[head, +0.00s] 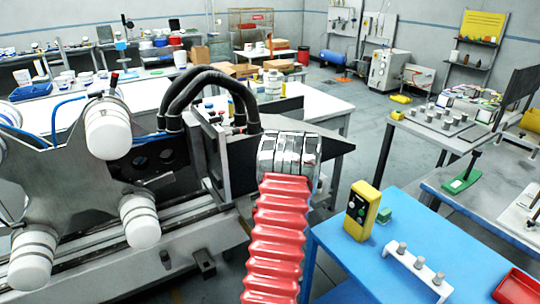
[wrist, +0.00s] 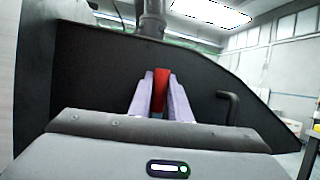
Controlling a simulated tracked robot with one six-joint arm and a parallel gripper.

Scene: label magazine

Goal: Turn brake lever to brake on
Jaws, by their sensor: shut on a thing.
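In the wrist view the two pale purple fingers of my gripper (wrist: 160,98) are shut on an upright red piece (wrist: 160,88), which looks like the brake lever's handle. The piece stands in front of a dark panel (wrist: 100,75). Its lower end is hidden behind the gripper body, so its pivot and exact angle cannot be told. In the head view my red ribbed arm sleeve reaches toward the dark machine housing (head: 237,150). My gripper and the lever are hidden there.
A black bent handle (wrist: 230,105) sits right of the fingers. Black hoses (head: 215,85) arch over the housing. A blue table (head: 335,255) at right carries a yellow control box (head: 361,211) and a white rack (head: 415,268). Grey floor lies open beyond.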

